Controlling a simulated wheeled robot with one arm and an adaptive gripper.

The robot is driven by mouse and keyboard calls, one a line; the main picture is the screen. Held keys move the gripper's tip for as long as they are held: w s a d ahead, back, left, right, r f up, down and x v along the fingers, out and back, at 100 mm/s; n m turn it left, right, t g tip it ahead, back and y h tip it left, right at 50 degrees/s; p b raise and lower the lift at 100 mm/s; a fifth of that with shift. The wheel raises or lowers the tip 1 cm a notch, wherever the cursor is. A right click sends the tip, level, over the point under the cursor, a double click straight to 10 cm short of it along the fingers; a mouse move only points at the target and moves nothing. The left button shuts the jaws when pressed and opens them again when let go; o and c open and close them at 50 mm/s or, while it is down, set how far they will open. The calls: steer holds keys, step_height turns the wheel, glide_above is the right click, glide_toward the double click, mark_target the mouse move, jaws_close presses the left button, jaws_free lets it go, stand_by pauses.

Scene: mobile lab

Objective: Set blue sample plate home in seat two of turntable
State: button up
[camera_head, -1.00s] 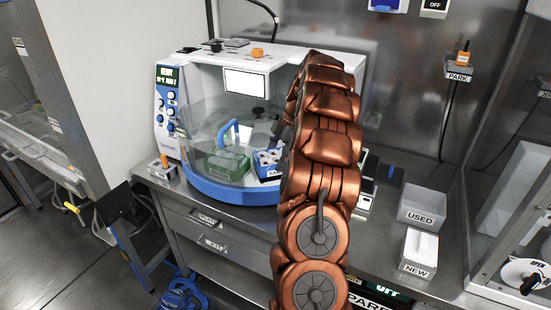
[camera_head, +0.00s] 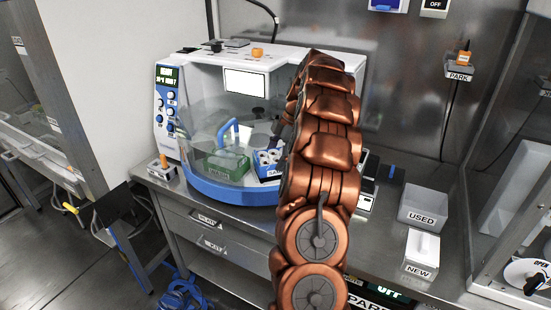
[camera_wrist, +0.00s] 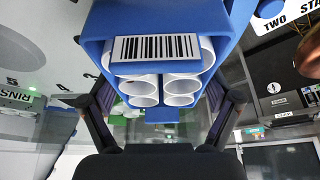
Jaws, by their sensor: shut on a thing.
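The blue sample plate (camera_wrist: 160,20) holds several white tubes and carries a barcode label; it fills the upper middle of the wrist view. My gripper (camera_wrist: 158,105) is shut on it, with a dark finger at each side. In the head view, the blue plate (camera_head: 270,173) shows just left of my arm, low inside the turntable machine. The turntable (camera_head: 230,192) has a blue rim and a clear guard. My gripper is hidden behind my arm there. Whether the plate touches a seat cannot be told.
A green box (camera_head: 227,164) sits on the turntable left of the plate, near a blue handle (camera_head: 229,130). A sign reading TWO (camera_wrist: 280,20) is at upper right in the wrist view. The USED bin (camera_head: 423,206) and NEW box (camera_head: 421,252) stand right of my arm.

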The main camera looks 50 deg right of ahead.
mark_target(279, 155)
steer(key=shift+f+b, duration=0.9)
steer(key=shift+f, duration=0.2)
steer(key=o, duration=1.1)
steer(key=shift+c, duration=0.2)
steer(key=shift+r, duration=0.15)
steer(key=shift+v, duration=3.65)
